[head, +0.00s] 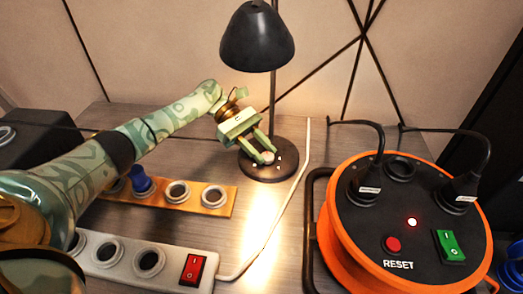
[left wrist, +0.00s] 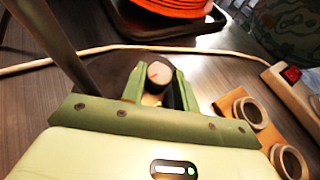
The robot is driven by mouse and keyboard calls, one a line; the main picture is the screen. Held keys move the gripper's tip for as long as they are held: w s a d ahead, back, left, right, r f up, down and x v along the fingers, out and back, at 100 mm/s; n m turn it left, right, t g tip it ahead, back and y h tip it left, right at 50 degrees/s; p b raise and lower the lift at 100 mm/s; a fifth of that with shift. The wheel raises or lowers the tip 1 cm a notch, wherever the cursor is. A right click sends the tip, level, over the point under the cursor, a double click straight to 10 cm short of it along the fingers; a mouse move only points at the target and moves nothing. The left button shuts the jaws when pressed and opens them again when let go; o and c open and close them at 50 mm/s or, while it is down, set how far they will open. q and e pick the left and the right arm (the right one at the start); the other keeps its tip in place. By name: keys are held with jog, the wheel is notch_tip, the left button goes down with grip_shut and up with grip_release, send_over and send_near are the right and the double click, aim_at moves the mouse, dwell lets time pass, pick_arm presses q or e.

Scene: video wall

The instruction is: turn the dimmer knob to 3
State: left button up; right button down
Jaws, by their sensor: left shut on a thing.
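The dimmer knob (head: 267,157) is a small light-topped knob on the round dark base (head: 247,172) of the black desk lamp (head: 257,38). My left gripper (head: 265,156) reaches down to the base and its fingers are shut on the knob. In the left wrist view the knob (left wrist: 158,73) sits between the green fingers (left wrist: 157,88), and a short reddish mark shows on its pale top. Small white marks lie around the knob on the base, too small to read. The lamp is lit and throws warm light on the table. My right gripper is not in view.
An orange cable reel (head: 337,243) with black plugs stands at the right. A white power strip (head: 120,262) with a red switch and a wooden socket strip (head: 215,210) lie at the front left. A white cable (head: 297,180) runs past the lamp base.

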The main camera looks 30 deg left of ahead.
pick_arm(q)
jog(key=o, duration=1)
jog(key=shift+f, duration=0.1)
jog(key=v, duration=0.3)
jog(key=p+v, duration=0.1)
jog(key=v, duration=0.2)
jog(key=shift+w+a+r, duration=0.1)
jog(key=shift+a+r, duration=0.1)
jog(key=shift+r, duration=0.15)
jog(key=shift+a+p, duration=0.35)
jog(key=shift+a, duration=0.05)
